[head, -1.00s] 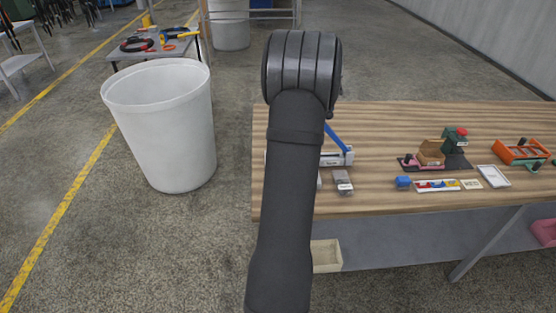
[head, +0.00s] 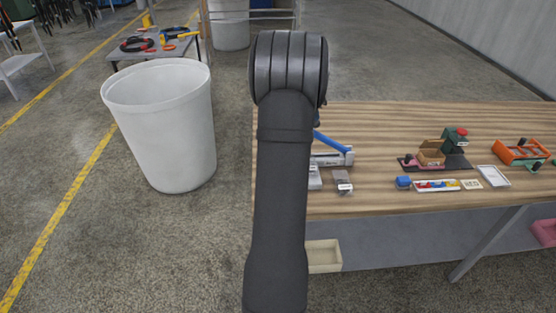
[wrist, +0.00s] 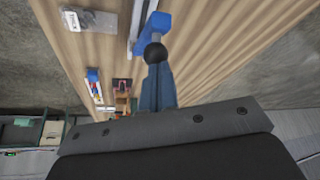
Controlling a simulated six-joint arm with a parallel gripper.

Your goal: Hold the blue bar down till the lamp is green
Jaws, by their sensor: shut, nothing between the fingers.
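The blue bar (head: 333,143) slants up to the left from the right end of a pale base (head: 338,159) at the left of the wooden bench. My arm hides its left part in the head view. The wrist view shows a broad blue piece of the bar (wrist: 157,27) over the pale base. My gripper (wrist: 155,56) is shut and empty, its dark rounded tip appearing against the lower end of the bar. I cannot tell whether they touch. My arm hides the gripper in the head view. I cannot make out a lamp or its colour.
A white bin (head: 160,125) is left of the bench.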

